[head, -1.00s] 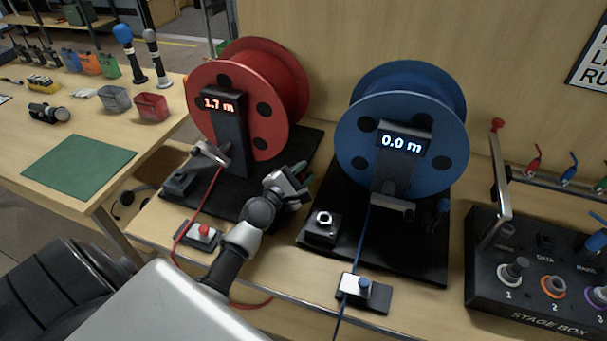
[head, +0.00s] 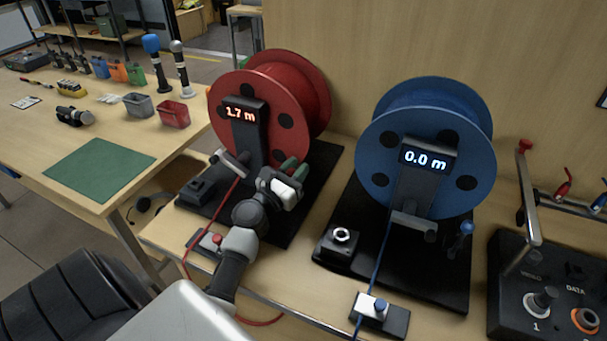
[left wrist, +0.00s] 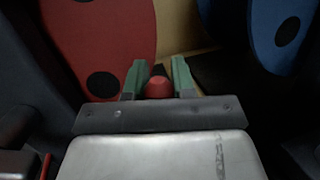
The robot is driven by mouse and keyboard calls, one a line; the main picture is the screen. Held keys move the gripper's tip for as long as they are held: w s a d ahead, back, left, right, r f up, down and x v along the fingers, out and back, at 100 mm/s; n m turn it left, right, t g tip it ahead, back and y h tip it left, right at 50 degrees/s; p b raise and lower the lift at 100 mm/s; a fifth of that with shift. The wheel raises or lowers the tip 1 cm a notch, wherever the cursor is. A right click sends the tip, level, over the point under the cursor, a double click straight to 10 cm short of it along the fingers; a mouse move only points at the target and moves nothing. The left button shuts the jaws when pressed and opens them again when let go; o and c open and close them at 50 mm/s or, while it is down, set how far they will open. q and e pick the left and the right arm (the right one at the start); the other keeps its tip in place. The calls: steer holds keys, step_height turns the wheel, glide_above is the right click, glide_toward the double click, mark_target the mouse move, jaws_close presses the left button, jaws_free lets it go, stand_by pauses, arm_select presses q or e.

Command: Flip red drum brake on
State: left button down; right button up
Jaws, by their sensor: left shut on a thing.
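The red drum (head: 300,85) stands on its black base on the bench, and its display reads 1.7 m. My left gripper (head: 291,174) is low at the right side of this drum, over the base. In the left wrist view the red brake knob (left wrist: 158,88) sits between the green fingertips, and the gripper is shut on it. The lever under the knob is hidden, so I cannot tell its angle. The red drum's face also shows in the left wrist view (left wrist: 95,40). My right gripper is not in view.
The blue drum (head: 425,115), display 0.0 m, stands close on the right with its blue lever (head: 462,238). A stage box (head: 550,285) is at the far right. A red cable (head: 227,198) runs down in front of the red drum. A wooden wall stands behind.

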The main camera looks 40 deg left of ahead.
arm_select(q)
steer(key=shift+s+a+n, duration=0.1)
steer(key=shift+a+n, duration=0.35)
steer(key=shift+n, duration=0.15)
steer(key=shift+y, duration=0.3)
steer(key=c, duration=0.9)
jaws_free()
steer(key=shift+c, duration=0.2)
steer(key=shift+s+f, duration=0.2)
steer(key=shift+s, duration=0.3)
steer(key=b+v, duration=0.2)
steer(key=v, duration=0.6)
steer(key=shift+s+f+b, duration=0.15)
steer(key=shift+s+b, duration=0.2)
steer(key=shift+s, duration=0.55)
